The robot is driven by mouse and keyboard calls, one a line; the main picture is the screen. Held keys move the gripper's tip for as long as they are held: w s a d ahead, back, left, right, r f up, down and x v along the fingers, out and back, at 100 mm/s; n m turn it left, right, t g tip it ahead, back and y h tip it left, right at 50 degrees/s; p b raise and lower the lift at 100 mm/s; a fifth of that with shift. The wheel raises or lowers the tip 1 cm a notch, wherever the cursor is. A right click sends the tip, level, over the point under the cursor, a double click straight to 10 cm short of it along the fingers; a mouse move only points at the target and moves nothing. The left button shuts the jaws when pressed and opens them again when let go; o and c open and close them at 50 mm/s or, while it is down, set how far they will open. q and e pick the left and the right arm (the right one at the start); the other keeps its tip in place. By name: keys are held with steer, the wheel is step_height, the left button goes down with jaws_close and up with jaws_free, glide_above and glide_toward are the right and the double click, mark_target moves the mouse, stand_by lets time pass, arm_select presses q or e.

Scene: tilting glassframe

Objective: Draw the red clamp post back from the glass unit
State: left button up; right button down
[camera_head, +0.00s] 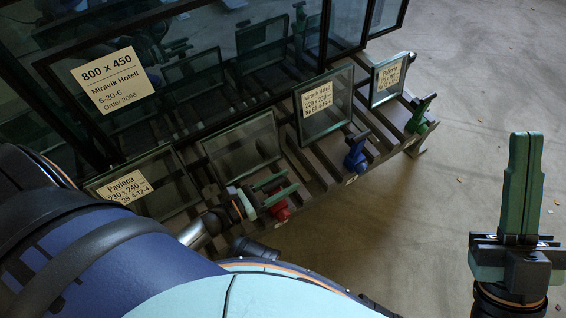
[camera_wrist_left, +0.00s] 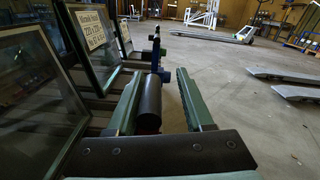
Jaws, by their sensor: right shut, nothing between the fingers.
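The red clamp post (camera_head: 281,211) stands at the near edge of the slatted rack, partly hidden under my left gripper (camera_head: 290,181). The small unlabelled glass unit (camera_head: 242,147) leans on the rack behind it. My left gripper is open, its two green fingers over the post. In the left wrist view, a dark cylinder (camera_wrist_left: 149,102) lies between the fingers, with a gap on the right side; I cannot tell whether it touches the left finger. My right gripper (camera_head: 524,137) is shut and empty, pointing up, away from the rack at the right.
A blue clamp post (camera_head: 355,155) and a green one (camera_head: 420,116) stand farther along the rack edge (camera_head: 330,183). Labelled glass units (camera_head: 327,104) lean behind, with a large framed pane (camera_head: 165,75) at the back. The floor (camera_head: 480,80) to the right is open.

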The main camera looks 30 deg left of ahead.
arm_select(q)
steer(key=shift+a+f, duration=0.1)
steer(key=shift+a, duration=0.05)
steer(key=p+v, duration=0.1)
steer(key=v, duration=1.1)
steer(key=shift+s+p, duration=0.25)
steer(key=shift+p, duration=0.15)
